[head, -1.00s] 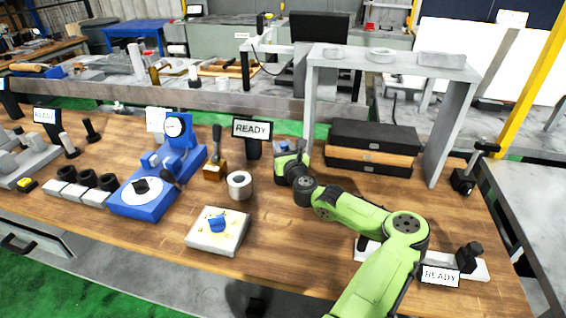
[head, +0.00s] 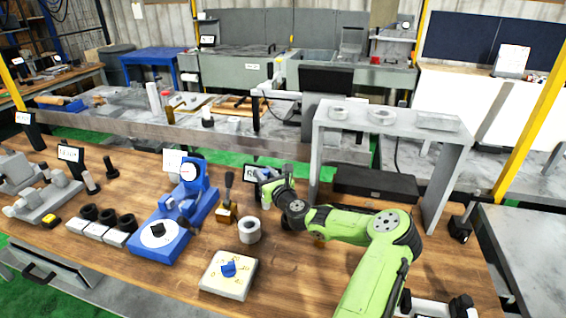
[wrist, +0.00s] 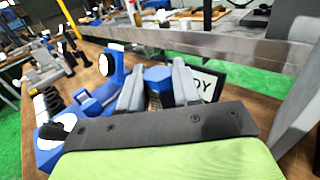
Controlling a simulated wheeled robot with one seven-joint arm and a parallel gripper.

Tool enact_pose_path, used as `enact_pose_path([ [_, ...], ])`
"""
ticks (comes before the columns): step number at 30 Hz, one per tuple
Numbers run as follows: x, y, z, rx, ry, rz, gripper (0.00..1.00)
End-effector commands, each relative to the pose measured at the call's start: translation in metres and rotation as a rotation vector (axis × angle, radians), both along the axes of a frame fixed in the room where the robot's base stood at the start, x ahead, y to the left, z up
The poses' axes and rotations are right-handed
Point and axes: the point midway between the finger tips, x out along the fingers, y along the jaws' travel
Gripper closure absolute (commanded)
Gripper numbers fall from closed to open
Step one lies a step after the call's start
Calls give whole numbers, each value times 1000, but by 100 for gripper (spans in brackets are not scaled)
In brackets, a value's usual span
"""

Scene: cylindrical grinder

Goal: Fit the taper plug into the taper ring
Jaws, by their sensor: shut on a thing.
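The taper ring appears to be the pale grey ring (head: 249,231) standing on the wooden bench, its bore facing up. My gripper (head: 268,186) is behind the ring and slightly right of it, raised above the bench and apart from it. In the wrist view its two grey fingers (wrist: 158,88) are shut on a blue-headed piece, which I take to be the taper plug (wrist: 158,76). A metallic part shows below the blue head; its lower end is hidden by my gripper body. The ring does not show in the wrist view.
A blue gauge stand (head: 166,238) and a wooden block with a black handle (head: 227,214) stand left of the ring. A pale block with a blue knob (head: 229,274) lies in front. A sign stands behind my gripper. A grey shelf (head: 325,150) stands right.

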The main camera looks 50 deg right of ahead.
Motion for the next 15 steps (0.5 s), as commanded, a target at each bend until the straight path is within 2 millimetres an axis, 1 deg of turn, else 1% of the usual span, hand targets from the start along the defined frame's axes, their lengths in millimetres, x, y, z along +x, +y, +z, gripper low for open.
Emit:
enact_pose_path([
  [1, 6, 10, 13, -2, 0, 36, 100],
  [6, 18, 40, 22, -6, -3, 155, 100],
  [9, 21, 55, 28, -13, -5, 215, 100],
  [12, 21, 65, 32, -20, -10, 257, 100],
  [15, 21, 70, 33, -24, -12, 278, 100],
])
